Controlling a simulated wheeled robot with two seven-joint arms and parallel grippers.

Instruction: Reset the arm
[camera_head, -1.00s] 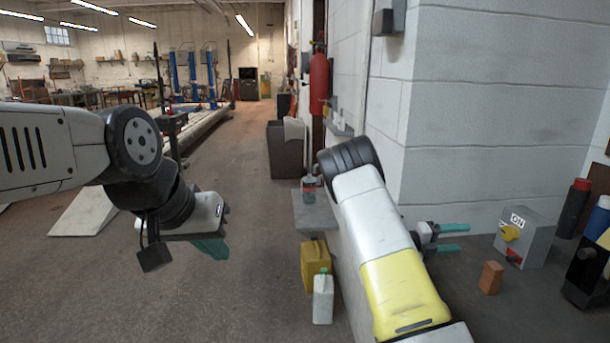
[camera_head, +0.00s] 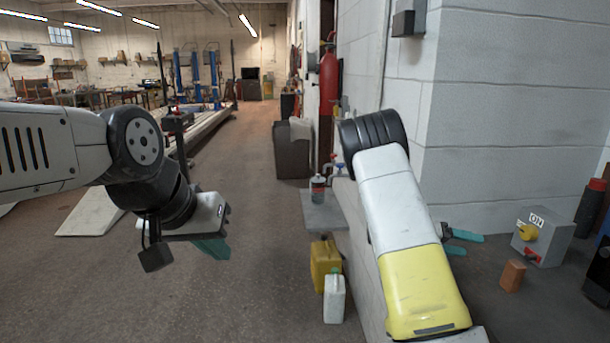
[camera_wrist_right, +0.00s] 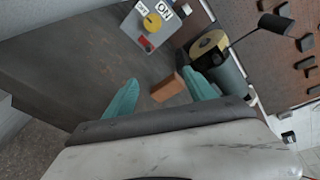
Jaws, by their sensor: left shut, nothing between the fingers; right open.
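My right arm reaches in from the bottom of the head view. Its right gripper (camera_head: 462,242) is partly hidden behind my own white and yellow arm link, with teal fingertips showing on the link's right side. In the right wrist view the right gripper (camera_wrist_right: 163,97) is open, its two teal fingers apart with nothing held. A brown block (camera_wrist_right: 168,87) lies beyond and between the fingers in that view, apart from them. My left gripper (camera_head: 212,248) hangs at the left of the head view, shut and empty over open floor.
A grey switch box (camera_head: 543,237) with a yellow knob stands on the dark bench near the brown block (camera_head: 512,275). A white wall corner (camera_head: 480,120) rises behind. A yellow canister (camera_head: 325,265) and white jug (camera_head: 334,299) stand left of my right arm.

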